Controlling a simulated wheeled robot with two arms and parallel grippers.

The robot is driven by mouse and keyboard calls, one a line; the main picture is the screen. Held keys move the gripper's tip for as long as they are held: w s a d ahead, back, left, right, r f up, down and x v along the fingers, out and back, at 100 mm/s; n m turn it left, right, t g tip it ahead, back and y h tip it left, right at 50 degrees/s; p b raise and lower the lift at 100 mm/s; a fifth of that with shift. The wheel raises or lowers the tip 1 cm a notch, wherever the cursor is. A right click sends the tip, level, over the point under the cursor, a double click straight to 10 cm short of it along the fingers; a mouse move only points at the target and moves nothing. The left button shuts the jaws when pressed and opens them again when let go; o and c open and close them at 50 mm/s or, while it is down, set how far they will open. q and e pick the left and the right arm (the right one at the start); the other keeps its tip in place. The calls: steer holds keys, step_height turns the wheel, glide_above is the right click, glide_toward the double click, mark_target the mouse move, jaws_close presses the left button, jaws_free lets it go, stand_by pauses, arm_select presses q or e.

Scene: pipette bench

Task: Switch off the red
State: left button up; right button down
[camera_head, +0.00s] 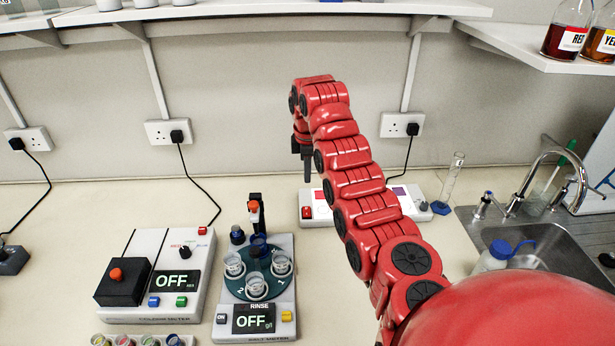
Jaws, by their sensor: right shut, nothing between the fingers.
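A long white unit (323,211) lies on the bench behind my right arm, which hides much of its middle. I cannot tell whether the switch is on or off. My right gripper (307,178) is shut and empty, pointing down above the unit's left end, near the red switch. Whether it touches the unit is unclear. My left gripper is not in view.
A colorimeter (183,258) and a unit with a cup carousel (258,318) stand at front left, both reading OFF. A glass cylinder (452,178) and a sink (470,217) are at right. Bottles, one labelled RED (565,41), stand on the upper right shelf.

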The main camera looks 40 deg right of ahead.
steer(key=p, duration=0.4)
glide_toward(307, 209)
steer(key=f, duration=0.5)
steer(key=shift+w+d+f, duration=0.15)
steer(key=shift+w+d, duration=0.2)
steer(key=shift+w+f+p, duration=0.1)
steer(key=shift+f+p, duration=0.2)
steer(key=shift+f, duration=0.4)
